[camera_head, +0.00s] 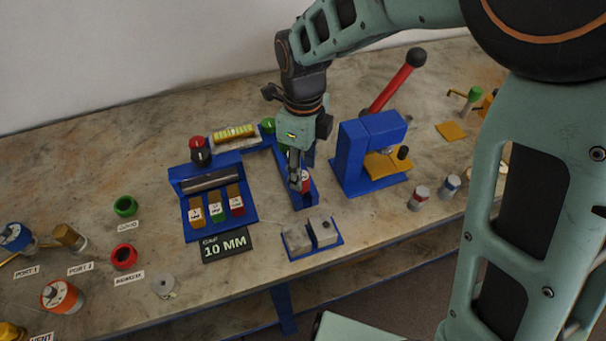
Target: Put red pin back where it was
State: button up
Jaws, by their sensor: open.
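My gripper (294,178) points down over a blue channel-shaped holder (308,199) near the middle of the table, and it is open. A small red piece with a pale part (305,180) shows in the channel right beside the fingertips. It may be the red pin, but the fingers partly hide it and I cannot tell whether they touch it. A blue stand (190,226) to the left holds brown, green and red labelled blocks, with the red one (236,204) at the right. A red-topped cylinder (198,150) stands behind it.
A blue press (352,160) with a red lever (392,88) stands close right of my gripper. A blue tray with grey blocks (311,236) and a "GAP 10 MM" sign (225,245) lie in front. Green (125,206) and red (123,256) rings lie left. The back left table is clear.

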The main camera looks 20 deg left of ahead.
notch_tip(320, 180, up, 9)
jog(key=shift+p, duration=0.3)
